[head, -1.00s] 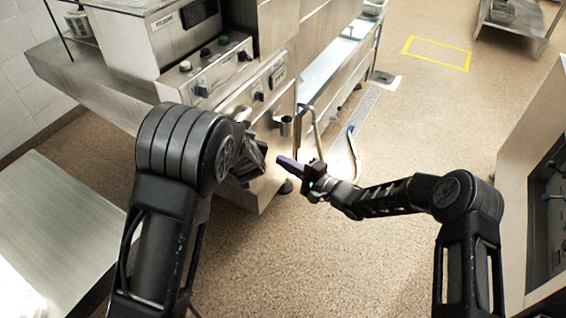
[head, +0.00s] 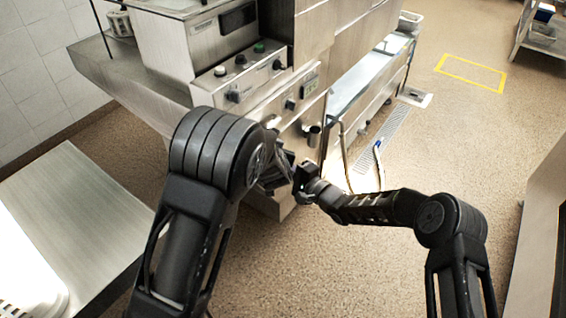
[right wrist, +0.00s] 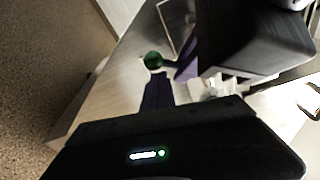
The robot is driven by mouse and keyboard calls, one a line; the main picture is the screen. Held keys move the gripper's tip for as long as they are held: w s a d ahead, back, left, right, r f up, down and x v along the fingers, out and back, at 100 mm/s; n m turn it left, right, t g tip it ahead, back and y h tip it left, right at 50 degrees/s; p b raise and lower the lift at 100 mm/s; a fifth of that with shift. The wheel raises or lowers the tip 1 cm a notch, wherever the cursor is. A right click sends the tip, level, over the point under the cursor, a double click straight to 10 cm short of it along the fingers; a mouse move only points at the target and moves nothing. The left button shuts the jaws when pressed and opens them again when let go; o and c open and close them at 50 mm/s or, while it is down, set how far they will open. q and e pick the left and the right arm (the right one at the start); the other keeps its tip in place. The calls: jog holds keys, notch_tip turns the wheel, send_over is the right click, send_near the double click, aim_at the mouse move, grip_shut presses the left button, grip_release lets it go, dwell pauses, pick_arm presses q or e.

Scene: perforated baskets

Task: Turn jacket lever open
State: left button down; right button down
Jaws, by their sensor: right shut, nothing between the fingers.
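A round green knob (right wrist: 153,60), which looks like the jacket lever's ball end, shows in the right wrist view in front of a steel panel. A short dark stem runs right from it. In the head view I cannot make it out behind my arms. My right gripper (right wrist: 158,78) is shut and empty, its dark purple fingertips just below the knob; I cannot tell whether they touch it. In the head view my right gripper's dark body (head: 303,178) is close beside my left gripper (head: 277,178), low before the steel machine (head: 262,118). The left fingers are too hidden to judge.
A steel table (head: 75,215) stands at left. A hose (head: 379,165) hangs by the floor drain. A steel cabinet edge (head: 535,240) stands at right. The middle floor is open.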

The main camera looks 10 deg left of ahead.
pick_arm(q)
jog(key=shift+d, duration=0.15)
pick_arm(e)
jog(key=shift+s+a+r+m, duration=0.3)
jog(key=shift+s+a, duration=0.15)
jog(key=shift+s, duration=0.15)
pick_arm(q)
jog(key=c, duration=1.8)
grip_release()
jog(key=shift+d, duration=0.1)
jog(key=o, duration=0.3)
jog(key=shift+a, duration=0.25)
pick_arm(e)
jog(key=shift+w, duration=0.1)
pick_arm(q)
jog(key=shift+s+r, duration=0.1)
pick_arm(e)
jog(key=shift+f, duration=0.1)
